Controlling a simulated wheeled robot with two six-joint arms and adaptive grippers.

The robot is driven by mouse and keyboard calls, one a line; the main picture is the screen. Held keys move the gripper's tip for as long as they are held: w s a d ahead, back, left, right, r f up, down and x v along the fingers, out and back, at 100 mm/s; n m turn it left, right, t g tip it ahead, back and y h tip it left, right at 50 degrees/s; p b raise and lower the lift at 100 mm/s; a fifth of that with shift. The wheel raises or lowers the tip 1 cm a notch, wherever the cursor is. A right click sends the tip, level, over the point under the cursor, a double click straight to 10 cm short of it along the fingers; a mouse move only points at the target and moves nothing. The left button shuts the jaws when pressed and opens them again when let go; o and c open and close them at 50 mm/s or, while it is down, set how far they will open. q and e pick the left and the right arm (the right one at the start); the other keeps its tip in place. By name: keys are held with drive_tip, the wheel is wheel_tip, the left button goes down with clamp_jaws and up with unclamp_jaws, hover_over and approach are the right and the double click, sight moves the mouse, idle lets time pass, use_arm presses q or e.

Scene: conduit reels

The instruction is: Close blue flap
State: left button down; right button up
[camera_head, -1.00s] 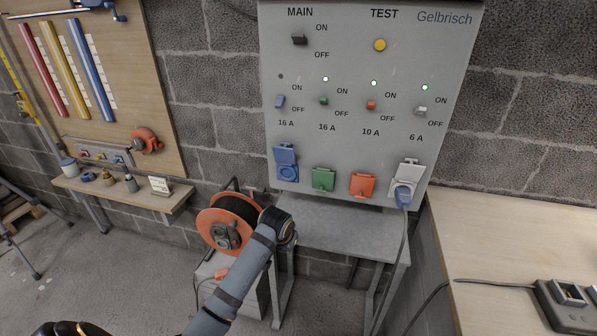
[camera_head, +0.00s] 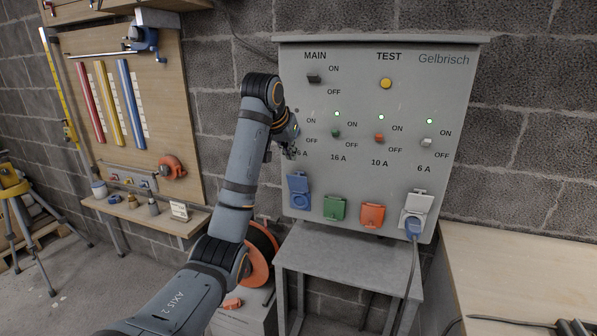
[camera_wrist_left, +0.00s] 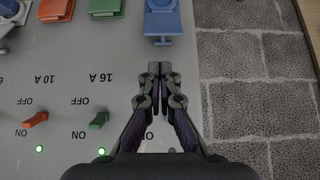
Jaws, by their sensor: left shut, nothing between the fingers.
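The blue flap (camera_head: 298,182) is on the lower left of the grey panel (camera_head: 455,95). It stands raised, with the round blue socket (camera_head: 300,201) uncovered below it. My left gripper (camera_head: 291,153) is in front of the panel's left side, above the blue flap and over the blue 16 A switch area, which the arm partly hides. The left wrist view is upside down: the blue flap (camera_wrist_left: 163,22) is at the top, beyond the tips of the left gripper (camera_wrist_left: 158,68). The fingers are together, empty, and apart from the flap. My right gripper is not in view.
The green flap (camera_head: 334,208) and orange flap (camera_head: 372,215) are down. The white flap (camera_head: 419,202) is up, with a blue plug (camera_head: 413,228) and cable in its socket. A grey table (camera_head: 345,256) stands below, and an orange reel (camera_head: 260,258) is partly behind my arm.

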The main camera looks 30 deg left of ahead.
sight(299, 177)
use_arm(q)
drive_tip(key=x, duration=1)
drive_tip(key=shift+w+d, duration=0.1)
drive_tip(key=shift+f, duration=0.1)
